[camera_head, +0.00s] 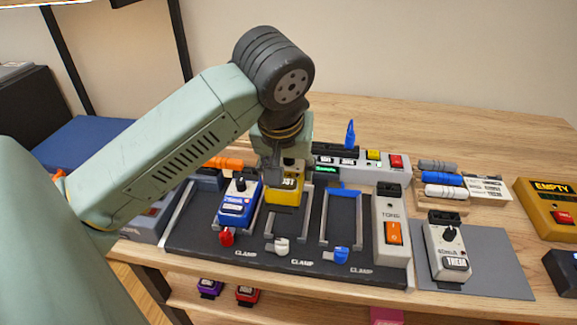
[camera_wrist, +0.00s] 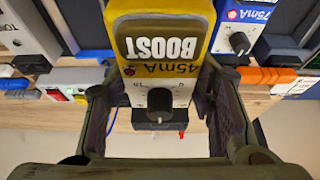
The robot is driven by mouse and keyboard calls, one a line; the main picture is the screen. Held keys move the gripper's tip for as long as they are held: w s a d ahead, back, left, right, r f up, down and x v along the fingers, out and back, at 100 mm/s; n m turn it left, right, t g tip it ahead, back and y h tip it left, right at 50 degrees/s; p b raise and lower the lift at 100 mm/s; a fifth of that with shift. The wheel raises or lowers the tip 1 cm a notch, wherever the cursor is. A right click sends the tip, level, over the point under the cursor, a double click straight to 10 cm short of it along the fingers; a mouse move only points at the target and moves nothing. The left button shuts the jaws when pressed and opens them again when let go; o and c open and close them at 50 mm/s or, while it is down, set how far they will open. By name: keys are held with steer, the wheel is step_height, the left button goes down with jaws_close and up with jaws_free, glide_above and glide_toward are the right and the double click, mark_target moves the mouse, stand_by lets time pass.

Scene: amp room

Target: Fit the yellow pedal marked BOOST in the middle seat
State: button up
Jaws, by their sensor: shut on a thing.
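The yellow BOOST pedal (camera_head: 285,195) is between the fingers of my gripper (camera_head: 280,172), at the back end of the middle seat (camera_head: 283,224) of the dark board. In the wrist view the BOOST pedal (camera_wrist: 158,70) has a finger of my gripper (camera_wrist: 160,100) on each side; its label reads 45mA and its knob shows. The gripper is shut on it. The front of the middle seat is bare between its rails, with a white clamp lever (camera_head: 279,246) in front. Whether the pedal touches the board is hidden.
A blue pedal (camera_head: 238,205) stands in the left seat, close beside. The right seat (camera_head: 340,215) is empty, with a blue lever (camera_head: 341,255). A power strip (camera_head: 360,162) is behind.

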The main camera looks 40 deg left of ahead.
steer(key=shift+w+f, duration=0.1)
steer(key=shift+w, duration=0.4)
steer(key=shift+s+f, duration=0.1)
steer(key=shift+f, duration=0.25)
steer(key=shift+f+b, duration=1)
steer(key=shift+f, duration=0.9)
step_height(320, 180, down, 2)
steer(key=shift+b, duration=1.2)
steer(key=shift+f, duration=0.1)
steer(key=shift+f+b, duration=0.1)
steer(key=shift+b, duration=0.95)
steer(key=shift+f+b, duration=0.5)
steer(key=shift+b, duration=0.25)
